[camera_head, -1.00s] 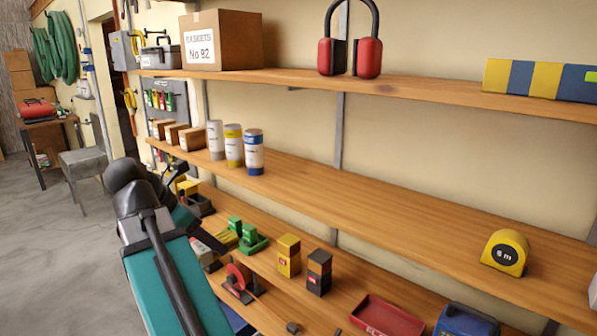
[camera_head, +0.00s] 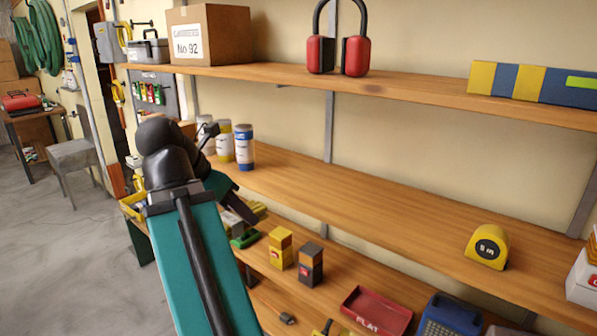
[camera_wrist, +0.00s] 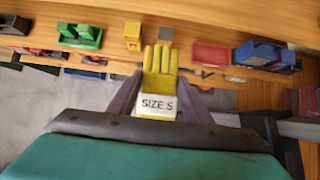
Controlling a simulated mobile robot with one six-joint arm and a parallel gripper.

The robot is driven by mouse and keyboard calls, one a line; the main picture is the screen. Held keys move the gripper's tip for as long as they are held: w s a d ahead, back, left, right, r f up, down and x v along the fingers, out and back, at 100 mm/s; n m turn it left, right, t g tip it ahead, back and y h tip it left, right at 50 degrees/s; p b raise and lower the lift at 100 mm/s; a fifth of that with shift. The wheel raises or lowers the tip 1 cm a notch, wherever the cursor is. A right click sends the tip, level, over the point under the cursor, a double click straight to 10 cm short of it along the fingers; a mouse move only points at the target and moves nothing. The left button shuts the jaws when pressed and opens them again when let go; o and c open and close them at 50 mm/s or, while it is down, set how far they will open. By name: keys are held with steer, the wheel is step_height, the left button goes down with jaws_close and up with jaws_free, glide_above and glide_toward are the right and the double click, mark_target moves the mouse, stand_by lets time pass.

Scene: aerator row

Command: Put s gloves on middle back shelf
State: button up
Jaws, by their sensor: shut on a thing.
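The yellow gloves (camera_wrist: 160,62) with a white "SIZE S" label are between the fingers of my gripper (camera_wrist: 158,98) in the wrist view. The gripper is shut on them, and the glove fingers point away toward the shelves. The middle back shelf (camera_head: 350,207) is a wooden board on the wall. It holds cans at its left and a yellow tape measure (camera_head: 487,247) at its right, with a long bare stretch between.
Above is a shelf with a cardboard box (camera_head: 210,35), red ear defenders (camera_head: 338,55) and a striped box (camera_head: 530,84). The lower shelf carries small boxes, a red tray (camera_head: 376,311) and a blue container (camera_head: 450,315). Open floor (camera_head: 60,260) lies at left.

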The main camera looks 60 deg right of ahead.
steer(key=s+d+p, duration=0.2)
steer(key=d+p, duration=0.1)
steer(key=d, duration=0.6)
steer(key=s+d+p, duration=0.2)
steer(key=d+p, duration=0.1)
steer(key=d, duration=0.5)
steer(key=s+d+p, duration=0.3)
steer(key=d, duration=0.6)
steer(key=shift+d, duration=0.35)
steer(key=shift+s+d, duration=0.3)
steer(key=shift+d, duration=0.7)
steer(key=shift+s+d, duration=0.25)
steer(key=shift+d, duration=0.75)
steer(key=shift+f, duration=0.75)
steer(key=shift+f, duration=0.15)
steer(key=o, duration=1.1)
steer(key=shift+c, duration=0.2)
